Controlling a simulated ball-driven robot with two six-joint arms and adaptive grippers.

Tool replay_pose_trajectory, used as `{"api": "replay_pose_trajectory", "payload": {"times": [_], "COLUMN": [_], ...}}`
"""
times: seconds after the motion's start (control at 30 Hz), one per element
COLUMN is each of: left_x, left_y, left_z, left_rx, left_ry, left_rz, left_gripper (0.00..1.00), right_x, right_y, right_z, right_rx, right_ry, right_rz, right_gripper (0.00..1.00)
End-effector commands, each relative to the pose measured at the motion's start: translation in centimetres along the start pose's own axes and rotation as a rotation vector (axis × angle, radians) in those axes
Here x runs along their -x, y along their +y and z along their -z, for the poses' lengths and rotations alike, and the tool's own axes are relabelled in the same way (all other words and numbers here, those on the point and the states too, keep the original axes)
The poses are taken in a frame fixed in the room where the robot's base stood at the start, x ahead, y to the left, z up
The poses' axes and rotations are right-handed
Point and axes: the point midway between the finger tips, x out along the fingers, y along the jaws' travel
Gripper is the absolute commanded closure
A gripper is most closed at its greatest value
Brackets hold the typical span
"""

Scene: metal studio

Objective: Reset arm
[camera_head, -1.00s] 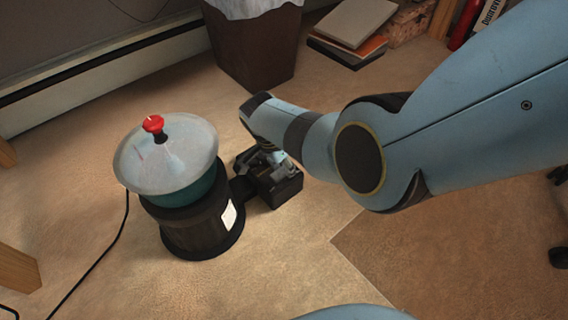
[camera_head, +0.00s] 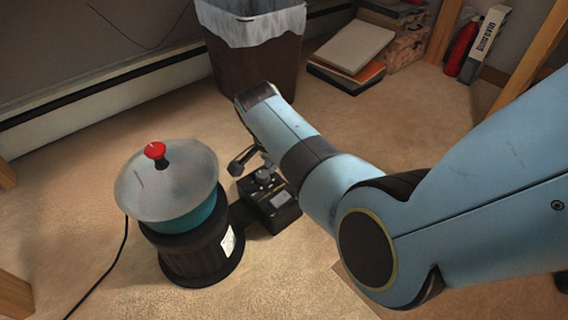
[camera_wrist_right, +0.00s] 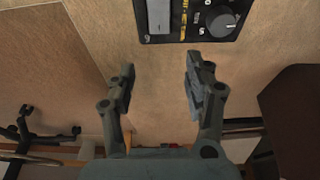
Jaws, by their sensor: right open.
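My right arm comes in from the right in the head view. Its gripper (camera_head: 248,162) is partly hidden behind the wrist, above and beside the black control box (camera_head: 272,203). In the right wrist view the two fingers (camera_wrist_right: 161,66) are apart, with nothing between them. There the control box (camera_wrist_right: 190,22), with its knob and switch, lies just beyond the fingertips, apart from them. My left gripper is in neither view.
A dark drum-like machine (camera_head: 204,262) carries a teal bowl with a clear, red-knobbed lid (camera_head: 150,195), left of the gripper. A lined brown bin (camera_head: 258,72) and stacked books (camera_head: 352,45) stand behind. Carpet between them is free.

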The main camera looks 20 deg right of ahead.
Motion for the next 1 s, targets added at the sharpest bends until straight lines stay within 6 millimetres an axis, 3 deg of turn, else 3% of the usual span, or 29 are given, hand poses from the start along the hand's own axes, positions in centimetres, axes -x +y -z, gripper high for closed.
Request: {"api": "replay_pose_trajectory", "payload": {"times": [0.2,0.77,0.87,1.0], "left_x": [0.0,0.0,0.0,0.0], "left_y": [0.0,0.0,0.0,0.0], "left_z": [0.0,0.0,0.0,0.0], "left_rx": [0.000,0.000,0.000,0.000], "left_ry": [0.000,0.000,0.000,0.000], "left_rz": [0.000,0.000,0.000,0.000], "left_gripper": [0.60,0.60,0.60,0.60], "right_x": [1.8,1.8,1.1,1.7], "right_y": [0.0,0.0,-0.1,-0.6], "right_z": [0.5,0.7,1.6,4.8], "right_rx": [0.000,0.008,0.048,0.184], "right_ry": [0.000,0.005,0.034,0.175], "right_rz": [-0.001,0.018,0.113,0.412], "right_gripper": [0.48,0.48,0.48,0.48]}}
